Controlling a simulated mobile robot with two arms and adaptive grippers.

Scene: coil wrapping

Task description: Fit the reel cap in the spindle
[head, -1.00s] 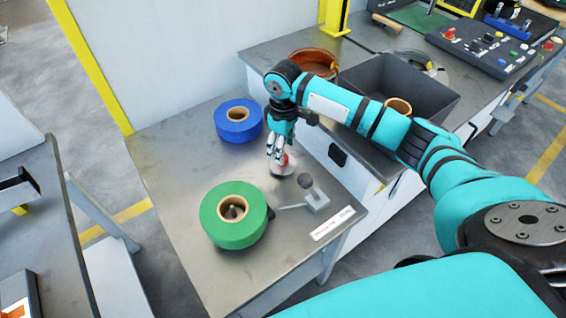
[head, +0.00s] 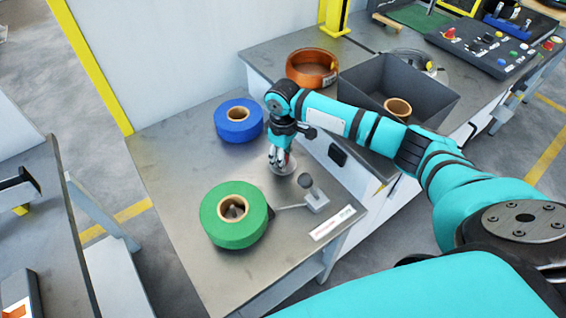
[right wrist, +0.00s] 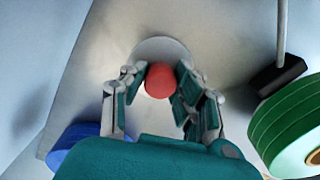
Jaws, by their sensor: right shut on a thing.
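The reel cap is a pale round disc (head: 285,168) with a red knob (right wrist: 160,80). It lies flat on the bench to the upper right of the green roll. My right gripper (head: 279,160) points down over it and is shut on the red knob, with a finger on each side in the right wrist view (right wrist: 160,88). The spindle (head: 234,209) stands inside the brown core of the green roll (head: 230,232), and its lower part is hidden. My left gripper is not in view.
A blue roll (head: 238,122) sits behind. A dark bin (head: 360,78) and an orange coil (head: 311,68) are beyond my right arm. The bench front left (head: 170,185) is bare.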

